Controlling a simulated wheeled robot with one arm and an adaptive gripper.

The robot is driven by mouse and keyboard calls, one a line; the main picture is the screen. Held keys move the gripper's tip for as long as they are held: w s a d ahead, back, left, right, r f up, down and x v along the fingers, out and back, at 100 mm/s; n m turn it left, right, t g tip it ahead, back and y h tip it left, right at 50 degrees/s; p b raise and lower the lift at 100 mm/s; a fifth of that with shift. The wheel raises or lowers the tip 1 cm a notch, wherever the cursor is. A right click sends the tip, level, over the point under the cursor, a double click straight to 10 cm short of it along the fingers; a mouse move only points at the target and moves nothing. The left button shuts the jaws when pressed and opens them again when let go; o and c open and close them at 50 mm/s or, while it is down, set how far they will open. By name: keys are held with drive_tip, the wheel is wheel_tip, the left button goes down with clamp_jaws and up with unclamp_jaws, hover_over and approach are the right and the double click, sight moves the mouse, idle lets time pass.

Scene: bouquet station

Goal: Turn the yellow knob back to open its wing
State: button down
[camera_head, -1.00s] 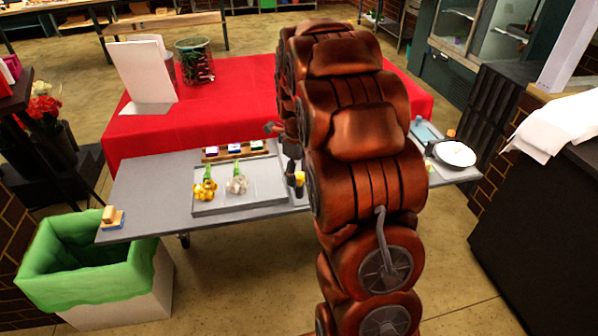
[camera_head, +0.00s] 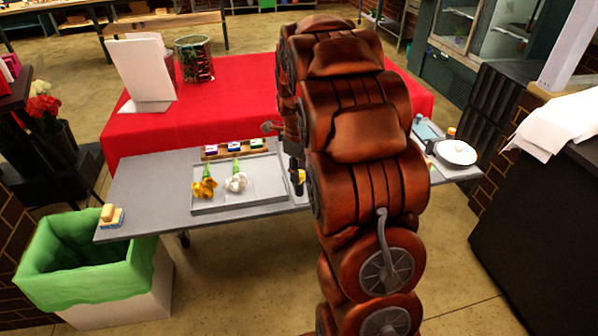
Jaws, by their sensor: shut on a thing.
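My gripper (camera_head: 297,178) shows only as a dark sliver at the left edge of my arm, pointing down at the grey table. It is shut on a small yellow thing, the yellow knob (camera_head: 301,176), of which just a bit shows beside my arm. My arm hides the rest of the knob, most of the fingers and the wing, so I cannot tell how far the knob is turned.
Left of my gripper, a grey tray (camera_head: 222,208) holds yellow and white flowers. Behind it is a rack of small coloured blocks (camera_head: 234,148). A white bowl (camera_head: 455,152) stands right of my arm. A green-lined bin (camera_head: 60,285) is at the lower left.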

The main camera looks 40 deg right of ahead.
drive_tip(key=n+b, duration=0.2)
drive_tip(key=n, duration=0.1)
drive_tip(key=shift+f, duration=0.25)
drive_tip(key=n+b, duration=0.3)
drive_tip(key=n, duration=0.2)
drive_tip(key=shift+s+r+n, duration=0.1)
drive_tip(key=shift+n, duration=0.3)
drive_tip(key=n+b, duration=0.2)
drive_tip(key=n, duration=0.2)
drive_tip(key=shift+r+n+y+b, duration=0.1)
drive_tip(key=shift+n+y+b, duration=0.4)
drive_tip(key=shift+n, duration=1.8)
drive_tip(key=c, duration=0.8)
unclamp_jaws()
drive_tip(key=shift+r, duration=0.1)
